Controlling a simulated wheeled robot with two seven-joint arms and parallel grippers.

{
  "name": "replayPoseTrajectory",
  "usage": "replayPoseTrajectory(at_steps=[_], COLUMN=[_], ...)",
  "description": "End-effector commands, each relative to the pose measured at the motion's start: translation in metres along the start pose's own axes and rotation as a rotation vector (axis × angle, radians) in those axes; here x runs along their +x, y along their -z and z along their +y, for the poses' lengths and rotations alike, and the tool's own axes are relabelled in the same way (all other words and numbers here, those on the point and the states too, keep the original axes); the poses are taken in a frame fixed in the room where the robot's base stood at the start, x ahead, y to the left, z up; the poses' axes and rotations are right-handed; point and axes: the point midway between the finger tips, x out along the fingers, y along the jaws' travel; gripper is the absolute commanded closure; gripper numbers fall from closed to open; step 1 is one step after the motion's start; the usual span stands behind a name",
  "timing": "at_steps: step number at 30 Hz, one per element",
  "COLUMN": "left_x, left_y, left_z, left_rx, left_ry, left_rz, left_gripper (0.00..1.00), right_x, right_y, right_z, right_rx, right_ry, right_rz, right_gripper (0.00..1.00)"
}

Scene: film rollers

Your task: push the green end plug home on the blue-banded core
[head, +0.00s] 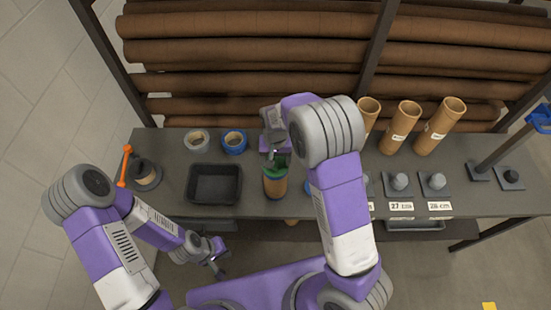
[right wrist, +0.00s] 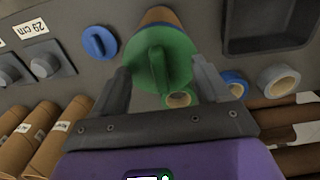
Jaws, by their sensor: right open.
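The brown core (head: 275,189) stands on the bench in the head view, with a blue band near its top. The green end plug (head: 281,161) sits at its top end, partly hidden by my right gripper (head: 273,154). In the right wrist view the green plug (right wrist: 160,60), a disc with a raised grip bar, lies between the fingers of my open right gripper (right wrist: 160,70). A gap shows beside the grip bar on both sides. I cannot tell how deep the plug sits. My left gripper (head: 218,262) hangs low in front of the bench, away from the core; its jaws are unclear.
A black tray (head: 215,203) stands left of the core. Grey (head: 196,140) and blue (head: 235,142) tape rolls lie behind it. A blue plug (right wrist: 98,42) lies near the core. Grey plugs (head: 399,182) and upright brown tubes (head: 400,127) stand at the right.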

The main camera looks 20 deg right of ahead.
Motion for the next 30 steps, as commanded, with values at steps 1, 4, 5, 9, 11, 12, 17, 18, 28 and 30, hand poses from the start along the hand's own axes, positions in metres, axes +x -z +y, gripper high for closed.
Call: replayPoseTrajectory(at_steps=[1, 4, 5, 9, 11, 12, 17, 18, 28, 30], left_x=[0.0, -0.001, -0.001, -0.005, -0.007, -0.009, -0.014, -0.015, -0.026, -0.028], left_y=[0.0, 0.0, 0.0, 0.0, 0.0, 0.0, -0.001, -0.001, -0.001, -0.001], left_z=[0.0, 0.0, 0.0, 0.002, 0.003, 0.003, 0.005, 0.006, 0.01, 0.011], left_rx=[0.0, 0.0, 0.0, 0.0, 0.0, 0.0, 0.0, 0.0, 0.0, 0.0], left_ry=[0.0, 0.0, 0.0, 0.0, 0.0, 0.0, 0.0, 0.0, 0.0, 0.0], left_rz=[0.0, 0.0, 0.0, 0.0, 0.0, 0.0, 0.0, 0.0, 0.0, 0.0], left_gripper=[1.0, 1.0, 1.0, 1.0, 1.0, 1.0, 1.0, 1.0, 1.0, 1.0], right_x=[0.0, -0.001, -0.001, -0.006, -0.009, -0.011, -0.018, -0.02, -0.035, -0.038], right_y=[0.0, 0.0, 0.0, 0.0, 0.0, 0.0, 0.0, 0.0, 0.0, 0.0], right_z=[0.0, 0.0, 0.0, 0.0, 0.0, 0.0, 0.0, 0.0, 0.0, 0.0], right_rx=[0.0, 0.0, 0.0, 0.0, 0.0, 0.0, 0.0, 0.0, 0.0, 0.0], right_ry=[0.0, 0.0, 0.0, 0.0, 0.0, 0.0, 0.0, 0.001, 0.001, 0.001], right_rz=[0.0, 0.0, 0.0, 0.0, 0.0, 0.0, 0.0, 0.0, 0.001, 0.001], right_gripper=[0.24, 0.24, 0.24, 0.24, 0.24, 0.24, 0.24, 0.24, 0.24, 0.24])
